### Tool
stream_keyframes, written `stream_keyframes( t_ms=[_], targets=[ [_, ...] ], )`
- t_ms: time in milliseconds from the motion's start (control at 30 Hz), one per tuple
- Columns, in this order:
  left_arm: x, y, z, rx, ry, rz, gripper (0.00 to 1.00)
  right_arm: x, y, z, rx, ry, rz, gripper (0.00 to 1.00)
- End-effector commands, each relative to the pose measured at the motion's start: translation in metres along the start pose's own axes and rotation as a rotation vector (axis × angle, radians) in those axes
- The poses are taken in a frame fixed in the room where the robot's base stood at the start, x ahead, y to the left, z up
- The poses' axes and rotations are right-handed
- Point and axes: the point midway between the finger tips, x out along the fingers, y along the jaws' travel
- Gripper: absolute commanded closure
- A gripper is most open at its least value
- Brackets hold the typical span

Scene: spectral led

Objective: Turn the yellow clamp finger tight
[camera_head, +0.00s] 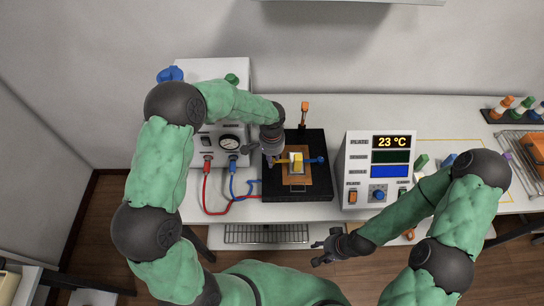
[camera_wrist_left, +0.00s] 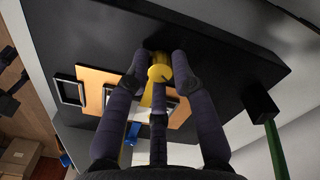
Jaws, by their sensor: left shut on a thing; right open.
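The yellow clamp (camera_head: 282,161) is on the left side of the copper-coloured plate (camera_head: 296,180), which lies on the black base (camera_head: 320,188). In the left wrist view its round yellow knob (camera_wrist_left: 159,73) sits between my finger ends. My left gripper (camera_head: 271,158) is shut on the yellow clamp; its fingers also show in the left wrist view (camera_wrist_left: 160,62). A blue clamp (camera_head: 316,160) is on the opposite side of the plate. My right gripper (camera_head: 324,248) is open and empty, in front of the table edge. The knob's tightness cannot be told.
A control box (camera_head: 350,155) reading 23 °C stands right of the base. A gauge box (camera_head: 219,85) stands left, with red (camera_head: 206,195) and blue (camera_head: 232,185) leads. An orange-topped post (camera_head: 304,107) rises behind. A wire rack (camera_head: 520,146) is far right.

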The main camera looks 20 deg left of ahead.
Motion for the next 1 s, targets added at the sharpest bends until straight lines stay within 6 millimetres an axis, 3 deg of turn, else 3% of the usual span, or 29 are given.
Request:
stream_keyframes(
  t_ms=[633, 667, 700, 733, 1000],
  targets=[
    [0.0026, 0.001, 0.0032, 0.049, -0.009, 0.003, 1.0, -0.0022, -0.0008, 0.0001, 0.0, 0.0, 0.0, 0.52],
    [0.0026, 0.001, 0.0032, 0.049, -0.009, 0.003, 0.67, -0.0022, -0.0008, 0.0001, 0.0, 0.0, 0.0, 0.52],
    [0.0026, 0.001, 0.0032, 0.049, -0.009, 0.003, 0.55, -0.0022, -0.0008, 0.0001, 0.0, 0.0, 0.0, 0.52],
    [0.0025, 0.0009, 0.003, 0.049, -0.009, 0.003, 0.52, -0.0022, -0.0008, 0.0001, 0.0, 0.0, 0.0, 0.52],
    [0.0009, 0.0002, 0.0012, 0.048, -0.004, 0.001, 0.52, -0.0023, -0.0008, 0.0001, 0.0, 0.0, 0.0, 0.52]
  ],
)
